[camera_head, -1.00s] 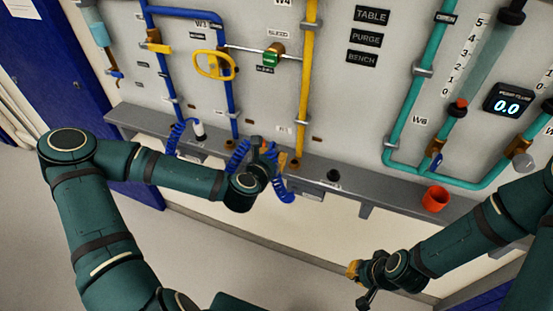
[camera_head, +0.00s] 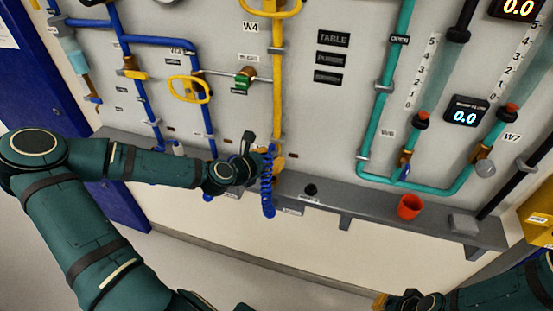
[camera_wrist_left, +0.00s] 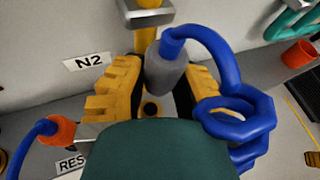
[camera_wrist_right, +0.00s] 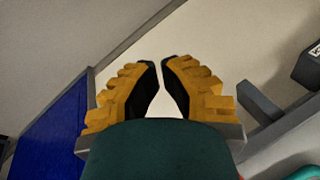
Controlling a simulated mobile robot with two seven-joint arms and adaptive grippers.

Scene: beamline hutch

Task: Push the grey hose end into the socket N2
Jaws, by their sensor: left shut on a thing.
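My left gripper (camera_wrist_left: 160,84) is shut on the grey hose end (camera_wrist_left: 166,72), seen clearly in the left wrist view. A blue coiled hose (camera_wrist_left: 238,115) runs from its top and hangs beside the right finger; the coil (camera_head: 268,180) also shows in the head view. The N2 label (camera_wrist_left: 88,62) is on the wall left of the fingers. A brass-ringed dark hole (camera_wrist_left: 151,108), apparently the N2 socket, shows between the fingers, apart from the hose end in the picture. My right gripper (camera_wrist_right: 160,64) is empty, with a narrow gap between its fingers.
A grey shelf (camera_head: 345,199) runs along the wall, with a red cup (camera_head: 409,206) to the right. A yellow pipe (camera_head: 277,90) comes down near my left gripper. An orange-collared hose end (camera_wrist_left: 57,131) stands at the left by a RES label.

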